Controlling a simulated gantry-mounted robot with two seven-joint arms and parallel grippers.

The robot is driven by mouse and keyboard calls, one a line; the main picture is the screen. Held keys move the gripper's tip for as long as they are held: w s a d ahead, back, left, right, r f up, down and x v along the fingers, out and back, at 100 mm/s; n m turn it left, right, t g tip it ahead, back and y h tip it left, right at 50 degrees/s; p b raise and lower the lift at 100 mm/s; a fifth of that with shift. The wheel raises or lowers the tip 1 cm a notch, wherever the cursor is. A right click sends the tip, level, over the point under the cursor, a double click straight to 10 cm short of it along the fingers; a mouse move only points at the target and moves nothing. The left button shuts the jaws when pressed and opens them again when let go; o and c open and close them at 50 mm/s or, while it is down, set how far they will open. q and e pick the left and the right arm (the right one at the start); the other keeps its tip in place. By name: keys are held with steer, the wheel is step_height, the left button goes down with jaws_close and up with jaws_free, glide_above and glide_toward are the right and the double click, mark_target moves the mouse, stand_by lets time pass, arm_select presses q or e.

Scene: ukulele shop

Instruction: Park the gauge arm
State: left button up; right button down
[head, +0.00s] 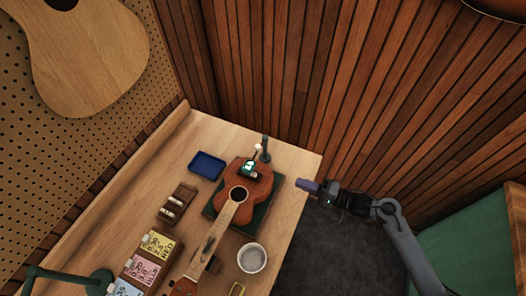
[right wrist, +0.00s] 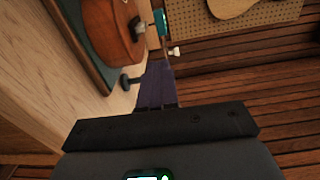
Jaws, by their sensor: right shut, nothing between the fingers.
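The ukulele (head: 236,195) lies on a green mat (head: 262,212) on the bench. A small teal gauge with a lit display (head: 249,169) sits over the ukulele's lower body. Beside it stand a dark post (head: 265,149) and a pale knob (head: 258,146); how they join the gauge is too small to tell. In the right wrist view, the gauge (right wrist: 160,22) and pale knob (right wrist: 176,51) show beyond my fingers. My right gripper (head: 303,185), with purple fingers, is shut and empty at the bench's right edge, apart from the gauge. My left gripper is out of view.
A blue tray (head: 206,165), a wooden rack (head: 177,204), colored boxes (head: 143,268) and a white cup (head: 252,258) stand on the bench. A green lamp-like stand (head: 75,279) is at lower left. A slatted wall (head: 350,80) rises behind.

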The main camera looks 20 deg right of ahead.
mark_target(257, 153)
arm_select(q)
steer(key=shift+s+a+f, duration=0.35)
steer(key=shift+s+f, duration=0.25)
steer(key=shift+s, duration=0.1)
arm_select(e)
steer(key=shift+w+r, duration=0.35)
steer(key=shift+r, duration=0.15)
steer(key=p+x, duration=0.1)
steer(key=x, duration=1.1)
steer(key=shift+w+a+r+p, duration=0.15)
steer(key=shift+w+a+p, duration=0.15)
steer(key=shift+p, duration=0.1)
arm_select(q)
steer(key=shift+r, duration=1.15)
arm_select(e)
steer(key=shift+w+a, duration=0.45)
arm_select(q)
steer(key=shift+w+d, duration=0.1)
